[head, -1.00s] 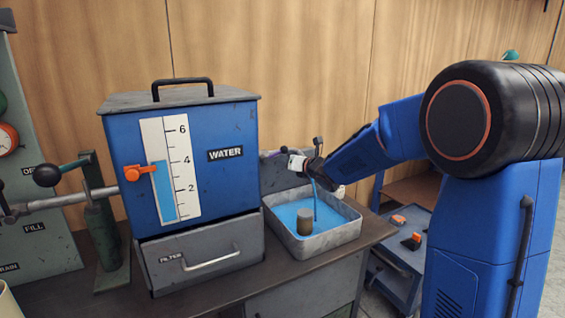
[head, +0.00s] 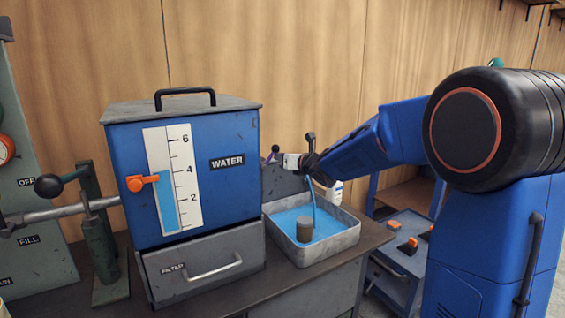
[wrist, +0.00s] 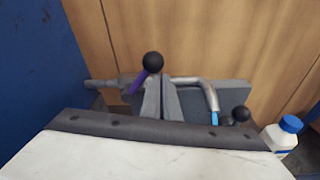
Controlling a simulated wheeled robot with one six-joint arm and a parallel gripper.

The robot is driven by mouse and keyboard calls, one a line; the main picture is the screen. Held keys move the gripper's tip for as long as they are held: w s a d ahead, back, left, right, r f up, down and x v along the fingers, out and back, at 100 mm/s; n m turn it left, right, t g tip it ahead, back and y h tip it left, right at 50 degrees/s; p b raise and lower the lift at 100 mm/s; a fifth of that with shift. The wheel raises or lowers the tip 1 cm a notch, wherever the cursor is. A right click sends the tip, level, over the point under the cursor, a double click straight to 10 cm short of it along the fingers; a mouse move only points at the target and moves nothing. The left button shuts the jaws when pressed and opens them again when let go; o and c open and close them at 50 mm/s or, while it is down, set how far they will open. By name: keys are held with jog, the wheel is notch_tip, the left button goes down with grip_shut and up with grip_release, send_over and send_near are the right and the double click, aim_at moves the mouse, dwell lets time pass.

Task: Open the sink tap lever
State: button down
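The tap lever, a purple stem with a black ball end (wrist: 152,62), stands just beyond and left of my fingertips in the wrist view. In the head view its ball (head: 275,149) shows left of my gripper (head: 284,160). My gripper (wrist: 162,88) has its two grey fingers together, with nothing seen between them. I cannot tell whether they touch the lever. The grey pipe spout (wrist: 208,92) bends down at the right. A blue water stream (head: 312,196) falls from it into the grey sink (head: 338,244), which holds blue water.
A blue water tank (head: 232,200) with a level gauge stands left of the sink, above a filter drawer (head: 205,268). A second black knob (wrist: 241,113) and a white bottle with a blue cap (wrist: 282,135) are at the right. A wooden wall (head: 300,60) is behind.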

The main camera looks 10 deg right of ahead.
jog(key=shift+s+a+r, duration=0.15)
jog(key=shift+a+r, duration=0.3)
jog(key=shift+r, duration=0.55)
